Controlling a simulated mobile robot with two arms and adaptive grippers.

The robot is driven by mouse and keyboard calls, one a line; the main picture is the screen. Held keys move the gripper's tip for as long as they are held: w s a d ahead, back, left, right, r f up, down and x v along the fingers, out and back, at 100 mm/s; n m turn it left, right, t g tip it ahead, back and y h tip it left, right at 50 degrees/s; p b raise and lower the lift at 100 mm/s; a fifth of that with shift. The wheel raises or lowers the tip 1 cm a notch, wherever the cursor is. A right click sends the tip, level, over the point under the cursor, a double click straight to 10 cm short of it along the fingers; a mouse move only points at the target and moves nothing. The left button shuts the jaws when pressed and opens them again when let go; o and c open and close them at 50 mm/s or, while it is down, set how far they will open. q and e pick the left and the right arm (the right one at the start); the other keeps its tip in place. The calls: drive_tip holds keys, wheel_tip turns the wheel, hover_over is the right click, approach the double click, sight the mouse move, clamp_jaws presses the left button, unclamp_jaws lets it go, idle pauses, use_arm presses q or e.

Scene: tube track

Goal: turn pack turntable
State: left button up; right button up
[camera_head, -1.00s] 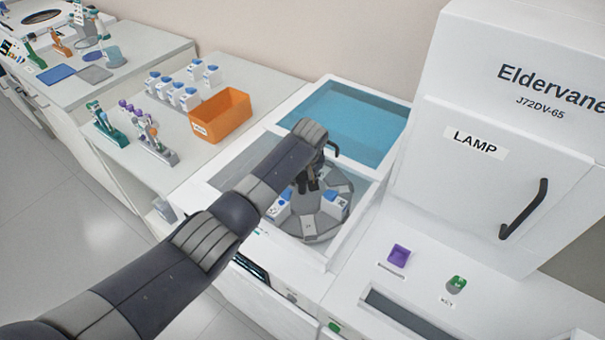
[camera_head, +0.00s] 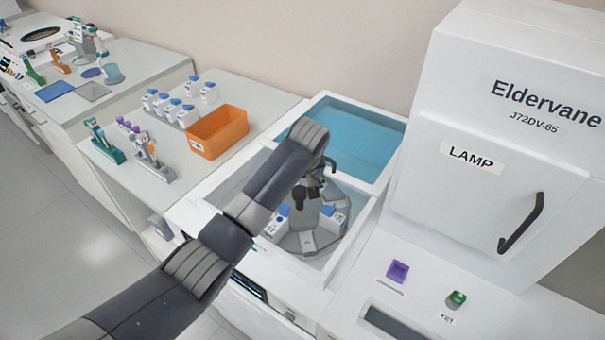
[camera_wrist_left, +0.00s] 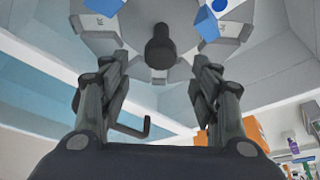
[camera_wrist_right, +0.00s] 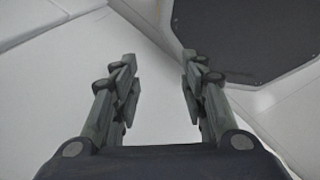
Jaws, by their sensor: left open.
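The grey round turntable (camera_head: 305,240) sits in the open well of the white machine, with white blue-capped packs (camera_head: 333,221) on it. A dark upright knob (camera_head: 298,197) stands at its centre. My left gripper (camera_head: 314,186) is just beyond the knob, partly hidden by my arm. In the left wrist view, the left gripper (camera_wrist_left: 158,85) is open. The knob (camera_wrist_left: 160,48) shows between and ahead of its fingers, with no visible contact. My right gripper (camera_wrist_right: 158,75) is open and empty over a white surface beside a dark panel (camera_wrist_right: 255,35); it is outside the head view.
The well has white rims, and a blue lid (camera_head: 345,135) lies behind it. A white lamp housing (camera_head: 480,190) with a black handle (camera_head: 523,222) stands at right. An orange bin (camera_head: 217,132) and several bottles (camera_head: 180,103) stand on the left bench.

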use_arm(q)
drive_tip(key=v, duration=0.5)
drive_tip(key=shift+r, duration=0.35)
drive_tip(key=shift+s, duration=0.1)
